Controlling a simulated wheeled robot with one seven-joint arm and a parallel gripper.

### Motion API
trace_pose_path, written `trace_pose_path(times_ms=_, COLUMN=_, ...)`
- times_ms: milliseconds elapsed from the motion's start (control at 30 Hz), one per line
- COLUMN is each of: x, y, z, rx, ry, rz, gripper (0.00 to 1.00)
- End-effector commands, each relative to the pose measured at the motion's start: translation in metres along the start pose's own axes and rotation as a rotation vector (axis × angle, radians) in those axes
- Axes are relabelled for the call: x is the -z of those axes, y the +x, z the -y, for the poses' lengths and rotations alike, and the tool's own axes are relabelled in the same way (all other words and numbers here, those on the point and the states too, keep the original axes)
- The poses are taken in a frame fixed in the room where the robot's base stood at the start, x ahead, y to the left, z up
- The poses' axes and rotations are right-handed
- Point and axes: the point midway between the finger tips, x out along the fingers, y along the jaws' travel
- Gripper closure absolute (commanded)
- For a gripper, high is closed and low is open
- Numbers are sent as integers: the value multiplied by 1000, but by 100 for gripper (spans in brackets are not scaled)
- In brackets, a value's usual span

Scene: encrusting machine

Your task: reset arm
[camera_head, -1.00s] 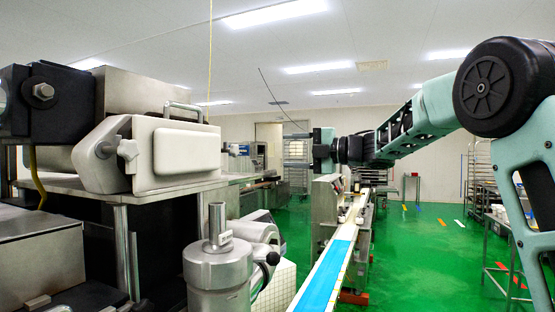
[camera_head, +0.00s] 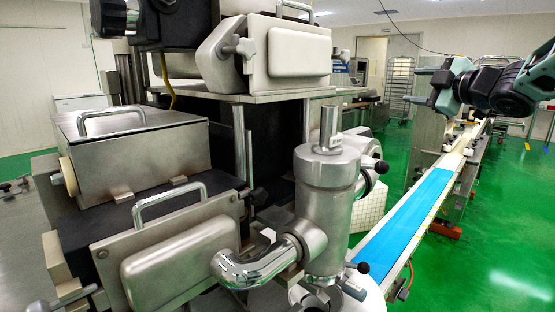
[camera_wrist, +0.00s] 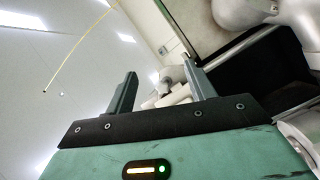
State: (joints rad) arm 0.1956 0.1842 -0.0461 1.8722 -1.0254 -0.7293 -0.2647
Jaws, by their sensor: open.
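My gripper (camera_head: 432,88) is at the upper right of the head view, raised above the conveyor and pointing left toward the machine. In the wrist view its two fingers (camera_wrist: 160,85) stand apart with nothing held between them. The encrusting machine (camera_head: 270,55) fills the left and middle of the head view, with a pale box-shaped cover at the top. My gripper is apart from the machine. Part of the machine, with a dark opening, also shows at the upper right of the wrist view (camera_wrist: 288,70).
A conveyor with a blue belt (camera_head: 412,208) runs from the machine's front toward the back right. A steel cylinder with a curved pipe (camera_head: 328,200) stands beside it. Metal racks (camera_head: 400,85) stand at the back. Green floor (camera_head: 490,230) lies open at the right.

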Motion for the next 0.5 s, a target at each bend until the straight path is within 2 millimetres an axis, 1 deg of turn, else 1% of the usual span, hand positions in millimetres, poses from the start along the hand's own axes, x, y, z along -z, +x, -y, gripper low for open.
trace_pose_path(times_ms=33, x=-10, y=-6, z=22, rx=17, ry=106, rz=91, gripper=45)
trace_pose_path(times_ms=67, x=-18, y=-10, z=36, rx=27, ry=174, rz=152, gripper=45)
trace_pose_path(times_ms=100, x=-28, y=-18, z=56, rx=44, ry=262, rz=235, gripper=45)
trace_pose_path(times_ms=167, x=-40, y=-32, z=86, rx=73, ry=384, rz=351, gripper=45)
trace_pose_path(times_ms=200, x=-48, y=-43, z=107, rx=94, ry=459, rz=426, gripper=45)
trace_pose_path(times_ms=233, x=-52, y=-52, z=122, rx=110, ry=510, rz=480, gripper=45)
trace_pose_path(times_ms=267, x=-54, y=-61, z=137, rx=127, ry=561, rz=531, gripper=45)
trace_pose_path(times_ms=300, x=-58, y=-74, z=157, rx=151, ry=625, rz=600, gripper=45)
trace_pose_path(times_ms=367, x=-61, y=-94, z=186, rx=187, ry=715, rz=699, gripper=45)
trace_pose_path(times_ms=400, x=-61, y=-109, z=205, rx=212, ry=771, rz=762, gripper=45)
trace_pose_path(times_ms=467, x=-60, y=-131, z=233, rx=251, ry=852, rz=859, gripper=45)
trace_pose_path(times_ms=500, x=-57, y=-147, z=251, rx=278, ry=902, rz=921, gripper=45)
